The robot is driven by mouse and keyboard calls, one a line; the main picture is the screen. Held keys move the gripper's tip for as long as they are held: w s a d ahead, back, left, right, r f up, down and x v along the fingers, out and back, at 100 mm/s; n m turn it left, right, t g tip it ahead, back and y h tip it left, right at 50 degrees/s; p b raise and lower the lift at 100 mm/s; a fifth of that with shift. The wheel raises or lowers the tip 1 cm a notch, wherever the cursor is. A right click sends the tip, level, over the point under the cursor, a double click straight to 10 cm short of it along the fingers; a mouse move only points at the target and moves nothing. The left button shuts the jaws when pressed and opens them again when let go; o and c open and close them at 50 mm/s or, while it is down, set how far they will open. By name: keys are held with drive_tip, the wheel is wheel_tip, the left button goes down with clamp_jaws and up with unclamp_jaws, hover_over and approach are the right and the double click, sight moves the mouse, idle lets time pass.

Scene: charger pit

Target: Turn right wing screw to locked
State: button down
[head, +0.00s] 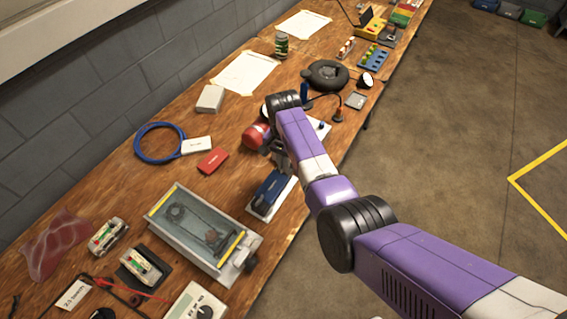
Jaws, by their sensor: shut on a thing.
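My gripper (281,157) is small in the head view, at the end of my purple arm, low over the bench. It is largely hidden by my arm. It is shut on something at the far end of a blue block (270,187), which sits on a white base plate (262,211). The right wing screw cannot be made out; the fingers and arm cover that spot. Whether the screw stands at locked cannot be read.
A clear-topped grey box (204,231) stands at the near left of the blue block. A black round case (325,75) lies beyond.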

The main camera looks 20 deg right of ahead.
drive_tip(key=shift+m, duration=0.5)
drive_tip(key=c, duration=1.6)
unclamp_jaws()
drive_tip(key=shift+r, duration=3.95)
